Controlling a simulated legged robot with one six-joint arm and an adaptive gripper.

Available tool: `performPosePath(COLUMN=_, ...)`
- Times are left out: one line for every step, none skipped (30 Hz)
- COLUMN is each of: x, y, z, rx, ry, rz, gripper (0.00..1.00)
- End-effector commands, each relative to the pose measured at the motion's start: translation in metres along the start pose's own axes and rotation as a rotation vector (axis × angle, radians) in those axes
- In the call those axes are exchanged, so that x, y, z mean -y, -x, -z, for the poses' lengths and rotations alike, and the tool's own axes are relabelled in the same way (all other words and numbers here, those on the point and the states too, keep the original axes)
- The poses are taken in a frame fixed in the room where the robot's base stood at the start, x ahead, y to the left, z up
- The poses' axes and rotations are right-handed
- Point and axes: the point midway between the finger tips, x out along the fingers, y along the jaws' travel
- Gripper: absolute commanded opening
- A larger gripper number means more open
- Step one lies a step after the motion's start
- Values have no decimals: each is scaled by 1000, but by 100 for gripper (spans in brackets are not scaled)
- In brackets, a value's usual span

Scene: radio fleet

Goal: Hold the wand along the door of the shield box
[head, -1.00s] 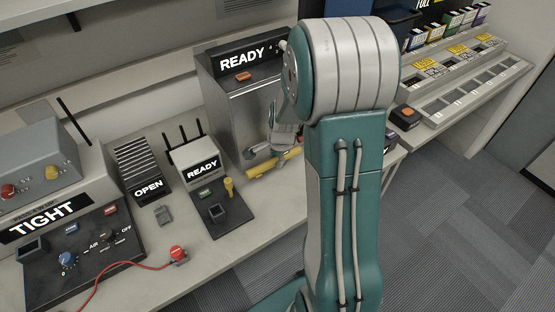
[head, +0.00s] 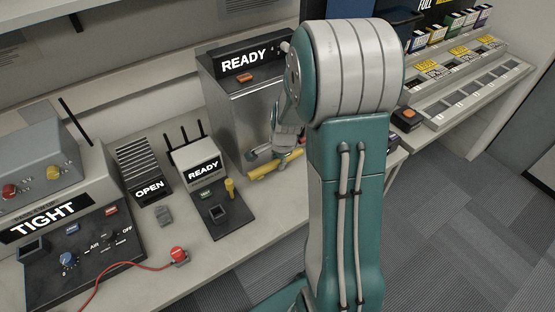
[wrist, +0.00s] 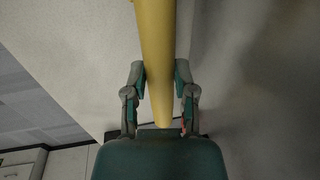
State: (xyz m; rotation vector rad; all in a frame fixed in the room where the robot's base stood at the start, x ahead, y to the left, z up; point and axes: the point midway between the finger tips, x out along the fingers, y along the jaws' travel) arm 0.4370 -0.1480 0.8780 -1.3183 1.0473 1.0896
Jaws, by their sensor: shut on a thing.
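The wand is a yellow rod (head: 262,171) held low across the front of the shield box, close to its door. The shield box (head: 231,112) is a grey metal cabinet with a READY sign on top; my arm covers its right side. My gripper (head: 283,155) is shut on the wand, and its fingers are partly hidden in the head view. In the wrist view the gripper's fingers (wrist: 160,72) stand either side of the wand (wrist: 156,35), which runs up out of the picture. I cannot tell whether the wand touches the door.
Left of the box stand a small READY unit (head: 195,160) with antennas, an OPEN unit (head: 141,168) and a TIGHT console (head: 85,240). A red-ended cable (head: 135,265) lies on the bench. A slotted rack (head: 470,85) stands at the right. The carpet in front is clear.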

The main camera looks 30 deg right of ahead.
Motion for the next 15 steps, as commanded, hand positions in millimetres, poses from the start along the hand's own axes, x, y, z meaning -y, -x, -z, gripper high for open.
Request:
performPosePath(x=-4, y=2, z=0, rx=-1, ry=-2, rz=1, gripper=0)
performPosePath(x=-6, y=4, z=0, rx=-1, ry=-1, rz=1, gripper=0)
performPosePath(x=-10, y=5, z=0, rx=-1, ry=-1, rz=1, gripper=0)
performPosePath(x=-12, y=6, z=0, rx=-1, ry=-1, rz=1, gripper=0)
performPosePath(x=-14, y=7, z=0, rx=-1, ry=-1, rz=1, gripper=0)
performPosePath(x=-17, y=9, z=0, rx=-1, ry=-1, rz=1, gripper=0)
performPosePath(x=-19, y=10, z=0, rx=-1, ry=-1, rz=1, gripper=0)
performPosePath(x=-22, y=11, z=0, rx=-1, ry=-1, rz=1, gripper=0)
performPosePath(x=-25, y=12, z=0, rx=-1, ry=-1, rz=0, gripper=0)
performPosePath(x=-27, y=13, z=0, rx=-1, ry=-1, rz=1, gripper=0)
performPosePath(x=-29, y=15, z=1, rx=-1, ry=-1, rz=1, gripper=0)
performPosePath(x=-32, y=16, z=1, rx=-1, ry=-1, rz=1, gripper=0)
performPosePath(x=-35, y=17, z=1, rx=-1, ry=-2, rz=1, gripper=0)
performPosePath(x=-37, y=18, z=0, rx=-1, ry=-2, rz=1, gripper=0)
performPosePath(x=-40, y=20, z=0, rx=-1, ry=-2, rz=2, gripper=0)
